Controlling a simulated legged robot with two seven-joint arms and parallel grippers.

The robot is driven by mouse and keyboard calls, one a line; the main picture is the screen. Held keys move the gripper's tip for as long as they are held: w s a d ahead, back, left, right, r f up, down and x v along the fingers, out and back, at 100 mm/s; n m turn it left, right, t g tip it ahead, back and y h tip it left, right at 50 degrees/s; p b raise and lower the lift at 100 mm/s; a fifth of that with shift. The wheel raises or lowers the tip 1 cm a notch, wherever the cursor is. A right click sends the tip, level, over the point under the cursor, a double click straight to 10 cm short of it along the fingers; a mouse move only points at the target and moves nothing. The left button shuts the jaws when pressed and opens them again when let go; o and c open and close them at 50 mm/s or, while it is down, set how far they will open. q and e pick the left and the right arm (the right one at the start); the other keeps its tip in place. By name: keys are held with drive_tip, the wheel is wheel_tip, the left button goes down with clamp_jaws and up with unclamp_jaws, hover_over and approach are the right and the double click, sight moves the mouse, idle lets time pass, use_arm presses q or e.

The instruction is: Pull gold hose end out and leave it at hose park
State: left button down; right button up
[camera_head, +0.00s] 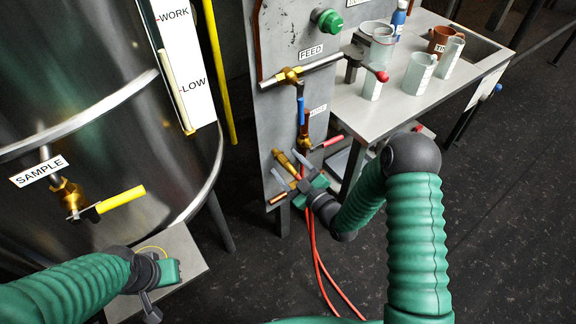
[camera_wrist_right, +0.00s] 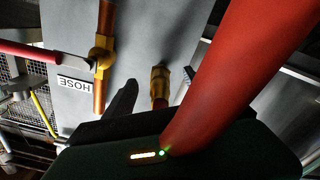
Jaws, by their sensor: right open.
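A gold fitting (camera_head: 284,160) with a copper end, likely the gold hose end, sits low on the grey panel, left of the hose valve; it also shows in the right wrist view (camera_wrist_right: 160,82). My right gripper (camera_head: 280,183) is open close by it, its grey fingers apart. One dark finger shows in the right wrist view, beside the fitting; I cannot tell whether it touches. Red hoses (camera_head: 317,258) hang from behind this gripper to the floor. One large red hose (camera_wrist_right: 228,75) crosses the right wrist view. I cannot tell which point is the hose park. My left gripper (camera_head: 151,303) is low at the left.
The hose valve has a red handle (camera_head: 331,142) and a HOSE label (camera_wrist_right: 75,84). A FEED valve (camera_head: 290,76) is above. A steel tank (camera_head: 80,75) with a yellow-handled sample tap (camera_head: 122,200) stands left. A bench (camera_head: 349,114) with beakers is right. Dark floor (camera_head: 510,230) is clear.

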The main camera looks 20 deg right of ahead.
use_arm(q)
drive_tip(key=shift+r, duration=0.1)
use_arm(e)
drive_tip(key=v, duration=0.7)
idle(0.5)
drive_tip(key=shift+s, duration=0.1)
